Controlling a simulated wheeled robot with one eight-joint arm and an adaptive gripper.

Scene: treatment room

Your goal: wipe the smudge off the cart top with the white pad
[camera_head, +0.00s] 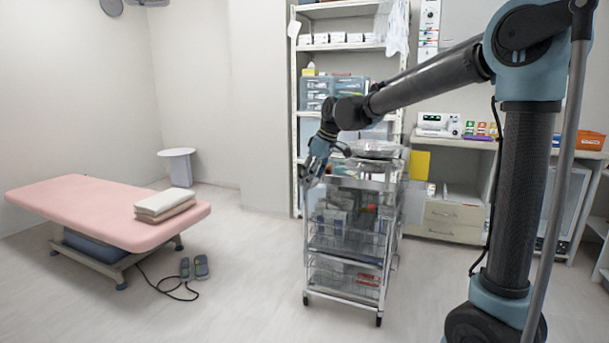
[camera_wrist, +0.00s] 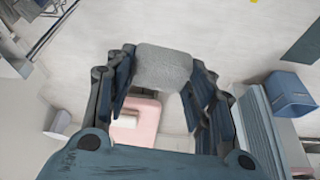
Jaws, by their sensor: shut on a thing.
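The metal cart (camera_head: 345,242) with wire baskets stands in the middle of the head view. Its top (camera_head: 350,182) is seen at a flat angle, and I cannot make out a smudge on it. My gripper (camera_head: 308,178) is at the left end of the cart top, at or above its height; contact cannot be told. In the wrist view my gripper (camera_wrist: 163,80) is shut on the white pad (camera_wrist: 165,68), which looks light grey and sits between the fingertips. The pad is too small to tell in the head view.
A pink treatment bed (camera_head: 105,208) with folded towels (camera_head: 165,205) stands at the left. Shelves (camera_head: 345,12) and a drawer counter (camera_head: 455,215) stand behind the cart. A foot pedal (camera_head: 200,267) with a cable lies on the floor.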

